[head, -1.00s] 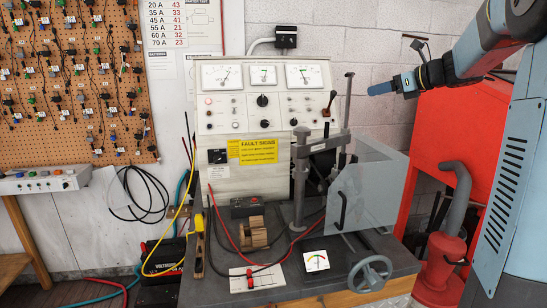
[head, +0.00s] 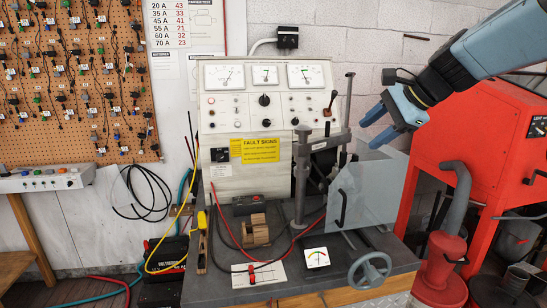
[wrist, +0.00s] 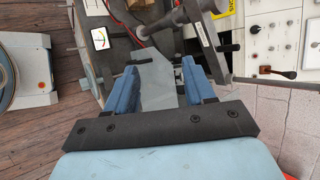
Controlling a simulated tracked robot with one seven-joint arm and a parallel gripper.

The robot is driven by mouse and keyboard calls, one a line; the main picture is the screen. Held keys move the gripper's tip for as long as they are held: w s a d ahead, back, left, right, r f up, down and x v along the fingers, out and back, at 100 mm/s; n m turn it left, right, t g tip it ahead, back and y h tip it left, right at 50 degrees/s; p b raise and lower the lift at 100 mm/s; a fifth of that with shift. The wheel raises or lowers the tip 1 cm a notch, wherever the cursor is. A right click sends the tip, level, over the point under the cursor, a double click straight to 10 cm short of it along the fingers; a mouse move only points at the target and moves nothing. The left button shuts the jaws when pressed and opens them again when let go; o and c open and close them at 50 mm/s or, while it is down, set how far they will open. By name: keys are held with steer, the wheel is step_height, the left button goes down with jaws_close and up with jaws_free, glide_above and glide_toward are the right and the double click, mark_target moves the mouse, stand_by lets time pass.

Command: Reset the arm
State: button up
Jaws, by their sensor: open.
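My gripper (head: 381,127) is at the upper right in the head view, in the air to the right of the test bench. Its two blue fingers are apart with nothing between them, and they point down and left. In the wrist view the open fingers (wrist: 157,88) point towards the bench, with the clear guard panel (wrist: 157,80) seen beyond the gap. In the head view that guard panel (head: 372,190) stands on the bench's right side, below and left of my gripper.
The test bench's gauge panel (head: 262,95) stands at the centre. A grey vise handwheel (head: 370,271) is at its front right. A red cabinet (head: 470,130) stands close behind my arm at the right. A pegboard (head: 75,85) with hanging leads is at the left.

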steer(key=s+f+n+h, duration=0.3)
steer(key=s+f+n, duration=0.2)
steer(key=s+n, duration=0.2)
steer(key=s+f+n+h, duration=0.3)
steer(key=s+f+n, duration=0.2)
steer(key=s, duration=0.5)
steer(key=shift+s+d+n, duration=0.4)
steer(key=shift+n, duration=0.7)
steer(key=shift+c, duration=0.5)
